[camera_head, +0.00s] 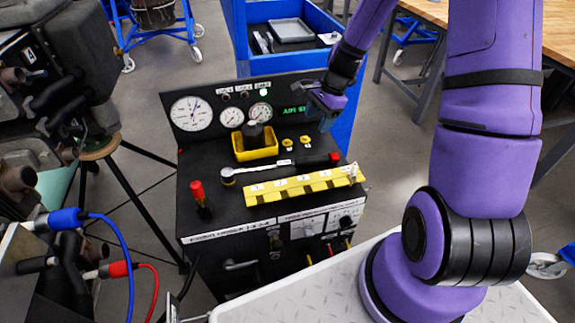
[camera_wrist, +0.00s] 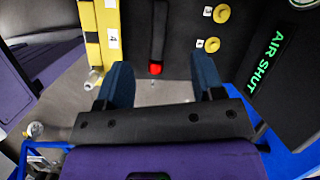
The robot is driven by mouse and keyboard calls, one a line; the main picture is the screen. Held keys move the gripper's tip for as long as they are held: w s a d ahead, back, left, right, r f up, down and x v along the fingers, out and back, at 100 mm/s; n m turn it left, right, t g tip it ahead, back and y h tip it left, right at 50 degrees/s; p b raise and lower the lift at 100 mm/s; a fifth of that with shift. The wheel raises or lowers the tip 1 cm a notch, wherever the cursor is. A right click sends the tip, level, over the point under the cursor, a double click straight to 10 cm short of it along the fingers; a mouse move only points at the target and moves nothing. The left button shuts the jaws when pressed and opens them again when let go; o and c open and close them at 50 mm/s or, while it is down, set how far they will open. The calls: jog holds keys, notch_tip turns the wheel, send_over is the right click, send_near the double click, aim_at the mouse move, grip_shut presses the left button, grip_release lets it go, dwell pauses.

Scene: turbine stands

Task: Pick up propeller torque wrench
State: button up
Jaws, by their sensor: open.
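The torque wrench (camera_head: 285,167) lies across the black top of the control cart, with a silver ratchet head at left, a labelled shaft and a black handle ending in a red tip at right. In the wrist view only its handle (camera_wrist: 159,35) shows, running up out of the picture. My gripper (camera_head: 323,113) hangs above the back right of the cart, partly hidden by its own wrist. In the wrist view its blue fingers (camera_wrist: 162,78) are spread and empty. The handle's red end shows between them in the picture; the gripper appears apart from it.
A numbered yellow strip (camera_head: 300,187) lies in front of the wrench. A yellow tray (camera_head: 256,151) and two yellow knobs (camera_head: 288,143) sit behind it. A red-handled tool (camera_head: 198,193) stands at left. The gauge panel (camera_head: 220,112) rises at the back, near my gripper.

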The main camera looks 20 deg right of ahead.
aim_at(302, 160)
jog(key=f+m, duration=0.1)
jog(key=f, duration=0.1)
jog(key=f+m, duration=0.1)
jog(key=f, duration=0.2)
jog(key=f+m+y, duration=0.1)
jog(key=f, duration=0.2)
jog(key=shift+w+d+f, duration=0.1)
jog(key=shift+w+d, duration=0.25)
jog(key=shift+d, duration=0.05)
jog(key=x, duration=0.5)
jog(key=shift+f, duration=0.15)
jog(key=shift+a+x, duration=0.2)
jog(key=shift+x, duration=1.15)
jog(key=shift+a+x, duration=0.2)
jog(key=shift+x, duration=1.1)
jog(key=shift+w, duration=0.1)
jog(key=shift+c, duration=0.4)
grip_shut()
